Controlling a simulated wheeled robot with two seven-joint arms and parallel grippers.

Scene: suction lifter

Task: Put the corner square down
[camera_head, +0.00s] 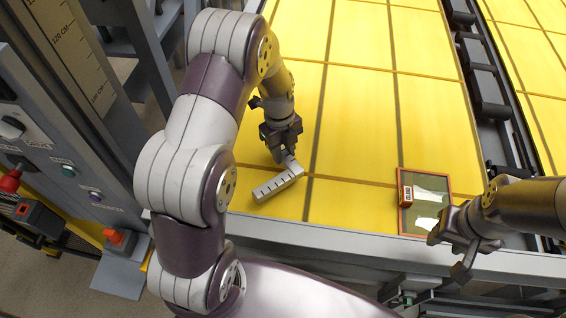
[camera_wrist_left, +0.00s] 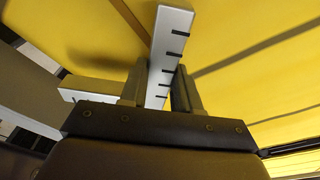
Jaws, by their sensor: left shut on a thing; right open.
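The corner square (camera_head: 275,186) is a pale L-shaped piece with dark tick marks, over the near part of the yellow table. My left gripper (camera_head: 287,153) points down and is shut on it near its bend. In the left wrist view, the marked leg of the square (camera_wrist_left: 172,38) stands out between the two fingers (camera_wrist_left: 158,95), and a plain leg reaches to the left. I cannot tell whether the square touches the table. My right gripper (camera_head: 455,252) is open and empty, low at the right by the table's front edge.
An orange-rimmed tray (camera_head: 451,187) with a dark inside stands on the table near my right gripper. It holds a red labelled block (camera_head: 406,196) and whitish pieces. A control panel (camera_head: 75,170) with knobs stands at the left. The yellow surface (camera_head: 365,120) beyond is clear.

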